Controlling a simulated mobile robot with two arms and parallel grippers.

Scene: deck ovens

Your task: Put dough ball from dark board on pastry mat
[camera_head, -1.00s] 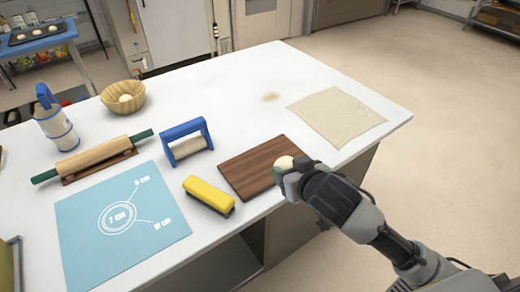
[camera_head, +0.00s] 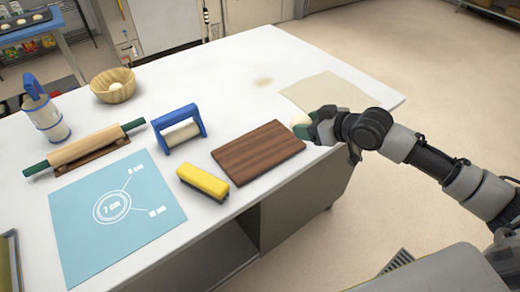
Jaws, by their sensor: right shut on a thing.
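The dark board (camera_head: 258,152) is a bare brown wooden slab near the table's front edge. The pastry mat (camera_head: 115,205) is light blue with white printed circles and lies empty at the table's front left. My left gripper is not in view.
Between mat and board lie a yellow-handled brush (camera_head: 204,182) and a blue-framed roller (camera_head: 179,129). A rolling pin (camera_head: 85,148) rests behind the mat. A basket with another ball (camera_head: 113,86), a flour sifter (camera_head: 46,118) and a cloth (camera_head: 325,92) stand further back.

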